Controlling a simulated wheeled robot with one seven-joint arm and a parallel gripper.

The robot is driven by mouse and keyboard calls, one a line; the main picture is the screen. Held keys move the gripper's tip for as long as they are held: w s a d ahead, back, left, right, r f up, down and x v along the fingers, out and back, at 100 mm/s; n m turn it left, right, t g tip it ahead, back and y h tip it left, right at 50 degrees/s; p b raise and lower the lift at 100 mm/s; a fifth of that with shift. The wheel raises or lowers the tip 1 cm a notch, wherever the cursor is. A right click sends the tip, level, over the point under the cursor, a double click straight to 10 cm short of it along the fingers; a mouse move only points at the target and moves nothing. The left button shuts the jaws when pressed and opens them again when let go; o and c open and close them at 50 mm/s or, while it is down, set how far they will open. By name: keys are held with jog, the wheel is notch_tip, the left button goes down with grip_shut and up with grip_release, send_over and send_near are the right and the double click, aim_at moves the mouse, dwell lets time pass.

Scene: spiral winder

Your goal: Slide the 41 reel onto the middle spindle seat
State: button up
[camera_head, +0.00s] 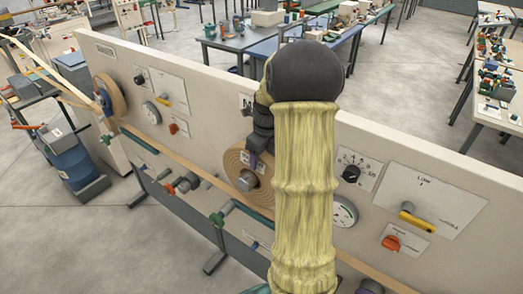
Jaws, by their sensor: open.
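A brown wound reel (234,163) with a white label is at the middle of the beige panel (205,95), face toward me. A grey spindle end (246,181) shows at its centre, so the reel appears to sit around the middle spindle. I cannot read the label's number surely. My gripper (253,160) is open at the upper front of the reel, close to the label. Whether its fingers touch the reel is unclear. My arm, in a yellow sleeve, hides the reel's right side and the panel behind it.
Another reel (112,97) is at the panel's left end. A tan strip (165,150) runs along the panel. A blue drum (66,155) stands left. Floor at lower left is clear.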

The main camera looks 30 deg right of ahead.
notch_tip(320, 180, up, 18)
jog(key=s+b, duration=0.2)
jog(key=b, duration=0.1)
jog(key=shift+d+f, duration=0.25)
jog(key=shift+d, duration=0.1)
jog(key=s+a+f+n+b, duration=0.1)
jog(key=s+a+f+n, duration=0.1)
jog(key=a+f+n, duration=1.15)
jog(key=s+a+f+n+t+b, duration=0.1)
jog(key=s+a+f+n, duration=0.7)
jog(key=n, duration=1)
jog(key=shift+s+a+f+h, duration=0.3)
jog(key=shift+s+a, duration=0.3)
jog(key=shift+s, duration=0.45)
jog(key=shift+n, duration=0.25)
